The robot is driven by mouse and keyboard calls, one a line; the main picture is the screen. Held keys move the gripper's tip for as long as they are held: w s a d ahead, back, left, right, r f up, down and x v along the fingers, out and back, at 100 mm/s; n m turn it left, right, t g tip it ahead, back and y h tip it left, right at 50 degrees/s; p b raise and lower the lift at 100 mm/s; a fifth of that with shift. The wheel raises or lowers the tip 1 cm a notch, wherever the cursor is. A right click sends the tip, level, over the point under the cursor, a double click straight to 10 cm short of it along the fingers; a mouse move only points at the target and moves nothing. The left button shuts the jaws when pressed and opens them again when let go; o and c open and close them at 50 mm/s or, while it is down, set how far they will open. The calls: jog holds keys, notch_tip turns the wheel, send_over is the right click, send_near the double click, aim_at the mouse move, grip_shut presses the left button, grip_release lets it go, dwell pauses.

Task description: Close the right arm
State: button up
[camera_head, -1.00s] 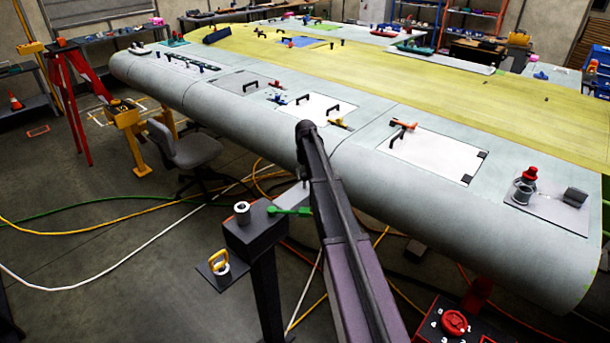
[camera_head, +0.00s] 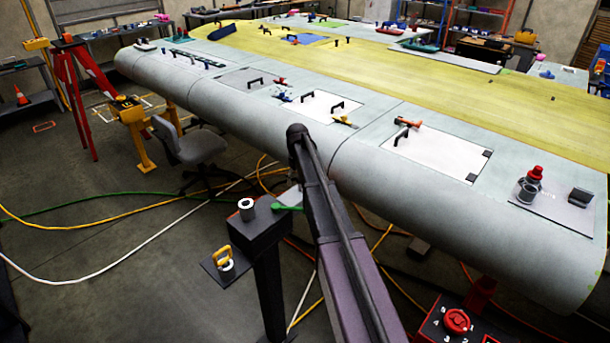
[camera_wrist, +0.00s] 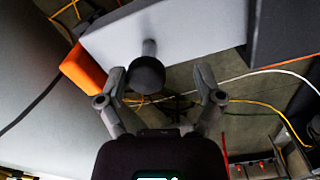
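In the wrist view, my gripper (camera_wrist: 161,76) is open, its two fingers spread. A black round knob (camera_wrist: 147,75) on a short grey stem shows between them, nearer the left finger, with no clear contact. The stem stands on a light grey flat bar (camera_wrist: 190,32) with an orange block (camera_wrist: 84,68) at its left end. I cannot tell for certain whether this bar is the right arm. In the head view, a dark long link (camera_head: 340,240) reaches up to the wing's front edge. My gripper is hidden there.
The wing (camera_head: 230,115) spans the room, with panels and handles on top. A dark stand (camera_head: 262,240) with a yellow-handled item (camera_head: 224,259) is left of the link. A red control box (camera_head: 457,322) is lower right. Cables (camera_head: 110,200) and a grey chair (camera_head: 190,148) occupy the floor.

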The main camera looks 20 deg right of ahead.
send_over(287, 201)
jog(key=shift+d+r, duration=0.1)
jog(key=shift+w+d+r+p, duration=0.1)
jog(key=shift+w+r+p, duration=0.1)
jog(key=shift+r+p, duration=0.5)
notch_tip(287, 201, up, 12)
jog(key=r+p, duration=0.1)
jog(key=p, duration=1.2)
jog(key=s+a+f+b, duration=0.2)
jog(key=s+f+b, duration=0.6)
jog(key=s, duration=0.2)
jog(key=s+a+f+m+b, duration=0.1)
jog(key=s+a+f+b, duration=0.1)
jog(key=s+f+b, duration=0.7)
jog(key=shift+s+m, duration=0.3)
jog(key=shift+s, duration=0.35)
jog(key=w+d+r+p, duration=0.2)
jog(key=w+r+p, duration=0.6)
jog(key=w, duration=0.2)
jog(key=w+d+r+n+p, duration=0.1)
jog(key=w+r+p, duration=0.7)
jog(key=w, duration=0.2)
jog(key=shift+w+d+n, duration=0.15)
jog(key=shift+d+n, duration=0.15)
jog(key=shift+d, duration=0.05)
